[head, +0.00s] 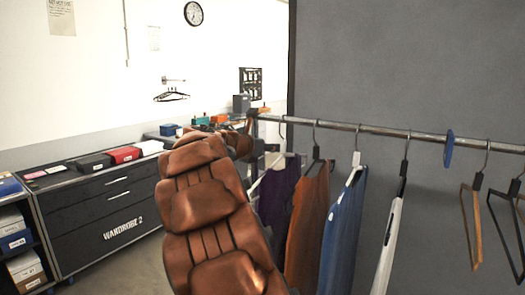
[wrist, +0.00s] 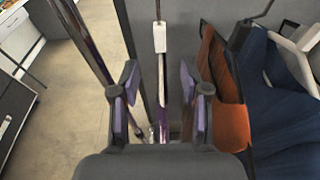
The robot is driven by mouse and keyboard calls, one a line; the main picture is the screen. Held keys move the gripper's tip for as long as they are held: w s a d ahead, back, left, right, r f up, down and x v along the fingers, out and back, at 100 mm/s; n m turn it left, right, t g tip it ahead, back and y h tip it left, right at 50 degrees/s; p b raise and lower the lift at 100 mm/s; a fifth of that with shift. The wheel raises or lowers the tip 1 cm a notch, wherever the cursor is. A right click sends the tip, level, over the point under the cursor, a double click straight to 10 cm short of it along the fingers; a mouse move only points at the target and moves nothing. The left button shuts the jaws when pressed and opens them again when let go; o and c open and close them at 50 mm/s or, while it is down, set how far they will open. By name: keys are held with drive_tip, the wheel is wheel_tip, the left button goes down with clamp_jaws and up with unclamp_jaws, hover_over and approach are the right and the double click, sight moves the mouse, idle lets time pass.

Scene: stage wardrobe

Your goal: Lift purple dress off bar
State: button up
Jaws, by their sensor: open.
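The purple dress (head: 278,195) hangs on a pale hanger at the left end of the metal bar (head: 385,131), its left part behind my brown padded arm. In the wrist view my gripper (wrist: 159,80) is open. The white neck (wrist: 160,38) of a hanger, seen edge-on, lies beyond the fingertips and lines up with the gap between them. A thin strip with purple on it (wrist: 163,128) shows lower in the gap, likely the purple dress edge-on. I cannot tell whether the fingers touch anything. In the head view the gripper is not clearly seen.
The orange garment (head: 305,232) hangs close right of the purple one, with its edge near the right finger in the wrist view (wrist: 235,125). The blue garment (head: 343,225) follows, then several hangers. A dark drawer cabinet (head: 105,220) stands left. Open floor shows left of the gripper.

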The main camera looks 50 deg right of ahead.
sight(282, 144)
drive_tip(key=b+x, duration=0.1)
drive_tip(key=x, duration=0.2)
drive_tip(key=shift+d+f, duration=0.2)
drive_tip(key=shift+d+p, duration=0.4)
drive_tip(key=shift+d, duration=0.4)
drive_tip(key=shift+p+x, duration=1)
drive_tip(key=shift+x, duration=1.65)
clamp_jaws()
drive_tip(key=shift+r, duration=0.15)
drive_tip(key=shift+r+p, duration=0.35)
drive_tip(key=shift+p, duration=0.25)
drive_tip(key=shift+r+p, duration=1.2)
drive_tip(key=shift+p, duration=0.2)
